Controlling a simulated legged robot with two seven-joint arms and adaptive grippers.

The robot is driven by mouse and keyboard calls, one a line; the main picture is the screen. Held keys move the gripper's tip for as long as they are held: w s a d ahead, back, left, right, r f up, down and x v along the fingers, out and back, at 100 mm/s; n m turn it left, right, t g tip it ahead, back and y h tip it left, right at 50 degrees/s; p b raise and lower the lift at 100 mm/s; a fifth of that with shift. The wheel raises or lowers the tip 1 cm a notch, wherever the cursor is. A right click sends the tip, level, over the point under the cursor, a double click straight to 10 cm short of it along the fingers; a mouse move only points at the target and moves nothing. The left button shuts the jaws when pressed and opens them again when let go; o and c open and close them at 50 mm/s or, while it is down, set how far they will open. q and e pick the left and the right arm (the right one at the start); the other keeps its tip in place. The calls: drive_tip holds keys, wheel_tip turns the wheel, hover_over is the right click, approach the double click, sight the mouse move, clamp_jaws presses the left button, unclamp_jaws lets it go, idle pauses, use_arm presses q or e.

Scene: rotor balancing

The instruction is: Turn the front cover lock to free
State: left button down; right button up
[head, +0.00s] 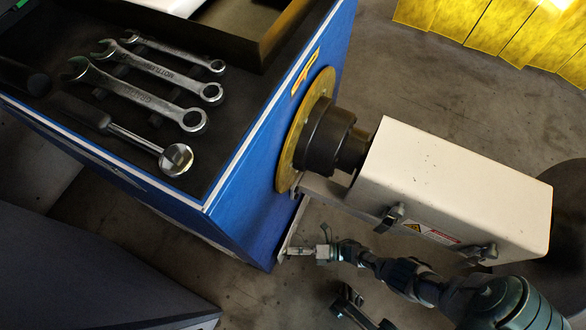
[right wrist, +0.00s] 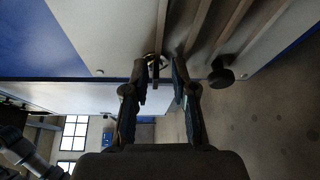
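My right gripper (head: 318,250) is at the lower end of the blue machine's side, below the white cover (head: 450,185). In the right wrist view my right gripper (right wrist: 159,78) has its two dark fingers apart. A small dark lock tab with a ring-like top (right wrist: 155,66) lies between the fingertips, nearer the left finger. I cannot tell whether a finger touches it. The tab is too small to make out in the head view.
The white cover carries two dark latches (head: 391,216) and a warning label. A dark round knob (right wrist: 222,74) is just right of the fingers. Several wrenches (head: 145,95) lie on the blue machine (head: 265,200). Yellow panels (head: 480,25) stand at the back.

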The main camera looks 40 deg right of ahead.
drive_tip(key=shift+a, duration=0.2)
drive_tip(key=v, duration=1.2)
